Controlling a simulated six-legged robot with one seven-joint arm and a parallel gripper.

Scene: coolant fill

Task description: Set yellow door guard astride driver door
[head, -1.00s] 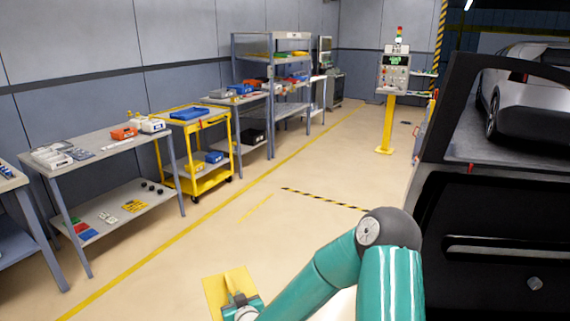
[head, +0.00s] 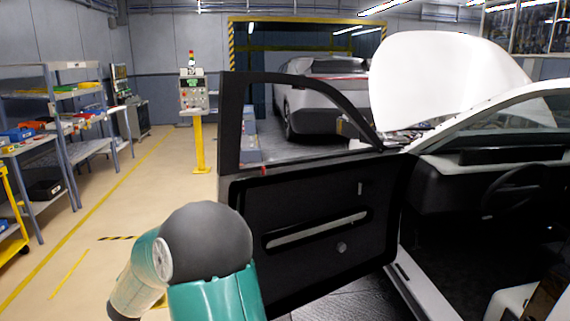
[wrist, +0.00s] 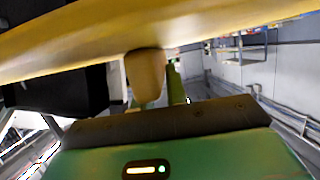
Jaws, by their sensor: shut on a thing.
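The yellow door guard (wrist: 150,35) spans the top of the wrist view, close to the camera. My gripper (wrist: 158,82) is shut on it, with the fingers reaching up to its underside. In the head view my arm hides the gripper and most or all of the guard. The driver door (head: 310,195) stands open in the middle of the head view, black on its inner side, with an upright window frame. My arm's elbow is in front of and left of the door's lower left edge. No guard shows on the door.
A yellow-post control stand (head: 198,140) is behind, left of the door. Shelving (head: 60,120) lines the left wall. The floor between is clear.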

